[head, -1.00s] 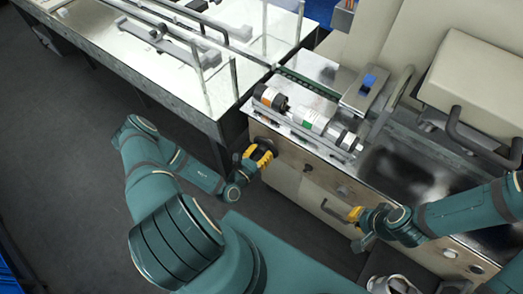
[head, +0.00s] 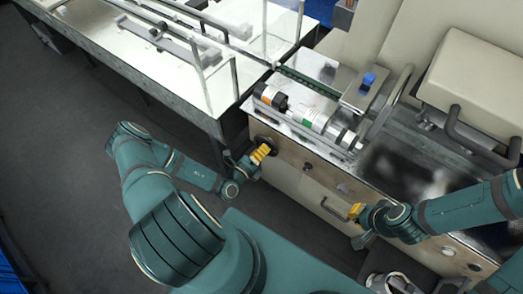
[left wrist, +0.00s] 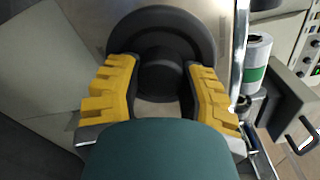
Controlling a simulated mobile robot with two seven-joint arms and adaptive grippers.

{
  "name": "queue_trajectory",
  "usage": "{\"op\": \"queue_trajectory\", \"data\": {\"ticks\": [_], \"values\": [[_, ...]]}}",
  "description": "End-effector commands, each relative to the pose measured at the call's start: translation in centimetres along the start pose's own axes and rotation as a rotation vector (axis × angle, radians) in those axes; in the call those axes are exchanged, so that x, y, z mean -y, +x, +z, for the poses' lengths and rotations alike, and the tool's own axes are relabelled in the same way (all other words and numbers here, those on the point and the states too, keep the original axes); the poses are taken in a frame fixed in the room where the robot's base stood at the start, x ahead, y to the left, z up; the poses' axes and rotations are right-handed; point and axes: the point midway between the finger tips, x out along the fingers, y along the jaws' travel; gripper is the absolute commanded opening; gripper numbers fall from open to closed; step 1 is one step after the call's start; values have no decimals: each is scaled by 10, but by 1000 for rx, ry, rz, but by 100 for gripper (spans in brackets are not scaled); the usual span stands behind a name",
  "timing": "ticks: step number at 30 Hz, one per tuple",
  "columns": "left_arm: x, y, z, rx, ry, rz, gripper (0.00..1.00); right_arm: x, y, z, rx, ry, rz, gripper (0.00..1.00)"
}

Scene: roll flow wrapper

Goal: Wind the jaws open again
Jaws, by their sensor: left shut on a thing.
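The black handwheel (left wrist: 165,18) fills the upper middle of the left wrist view, with a round hub at its centre. It sits on the machine's front panel and is mostly hidden behind my fingers in the head view. My left gripper (head: 262,153) is shut on the handwheel, its yellow fingers on either side of the hub (left wrist: 162,80). Above it lies a cylinder assembly with an orange-black end (head: 271,97) and a green-banded white section (head: 312,118). I cannot tell which parts are the jaws. My right gripper (head: 356,211) is beside the front panel; its opening is unclear.
The machine's front (head: 310,187) has a bar handle and small knobs right of the handwheel. A blue piece (head: 368,79) sits on a metal block above. A glossy pale table (head: 150,75) stands at the upper left. The dark floor (head: 60,150) on the left is clear.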

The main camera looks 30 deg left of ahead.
Motion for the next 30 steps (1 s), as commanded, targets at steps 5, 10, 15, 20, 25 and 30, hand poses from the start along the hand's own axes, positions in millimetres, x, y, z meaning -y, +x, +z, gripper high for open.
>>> {"op": "queue_trajectory", "data": {"ticks": [5, 10, 15, 20, 25, 30], "values": [[-1, 0, -2, -9, -169, -4, 5, -1, 3, 2, 3, -1, 0, 0], [0, 0, -2, -15, -330, -9, 5, -2, 6, 3, 6, -2, -1, 0], [0, 0, -2, -19, -492, -15, 5, -3, 9, 5, 9, -3, -1, 0], [0, 0, -2, -24, -644, -19, 5, -5, 13, 6, 13, -4, -1, 0], [0, 0, -2, -29, -803, -24, 5, -6, 17, 8, 17, -5, -2, 0], [1, 0, -1, -34, -951, -30, 5, -8, 20, 10, 21, -6, -2, 0]]}}
